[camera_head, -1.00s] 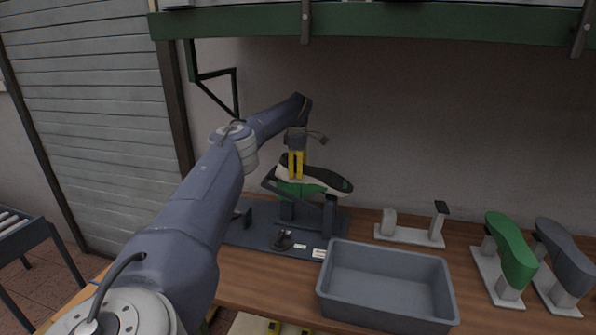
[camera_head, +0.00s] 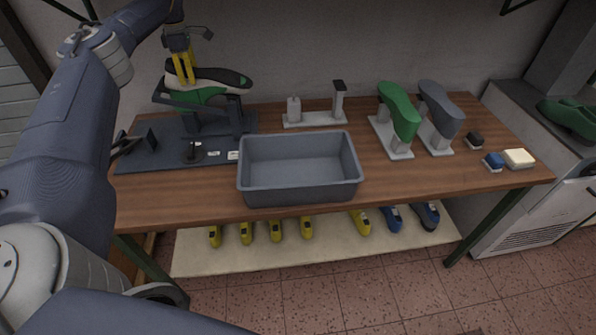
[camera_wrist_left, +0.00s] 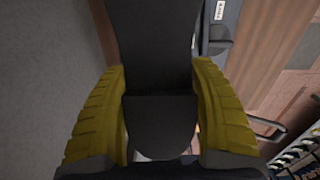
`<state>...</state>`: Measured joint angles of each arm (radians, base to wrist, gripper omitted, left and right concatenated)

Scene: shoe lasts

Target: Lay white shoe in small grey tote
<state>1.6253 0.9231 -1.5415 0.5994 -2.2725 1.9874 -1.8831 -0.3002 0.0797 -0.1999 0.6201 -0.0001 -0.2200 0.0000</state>
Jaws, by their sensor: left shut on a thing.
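The white shoe (camera_head: 207,76) is at the back left in the head view, sole up, with a dark sole and white sides. Green shows just below it, over a dark stand (camera_head: 237,118). My left gripper (camera_head: 184,76) comes down from above with yellow fingers, shut on the shoe. In the left wrist view the dark sole (camera_wrist_left: 155,50) lies between the two fingers (camera_wrist_left: 160,110). The small grey tote (camera_head: 303,193) stands at the table's front middle, to the right of the stand; it is empty. My right gripper is not in view.
A bare grey last holder (camera_head: 315,120) stands behind the tote. A green last (camera_head: 399,108) and a grey last (camera_head: 441,108) stand to the right. Brushes and a cream block (camera_head: 518,158) lie at the right end.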

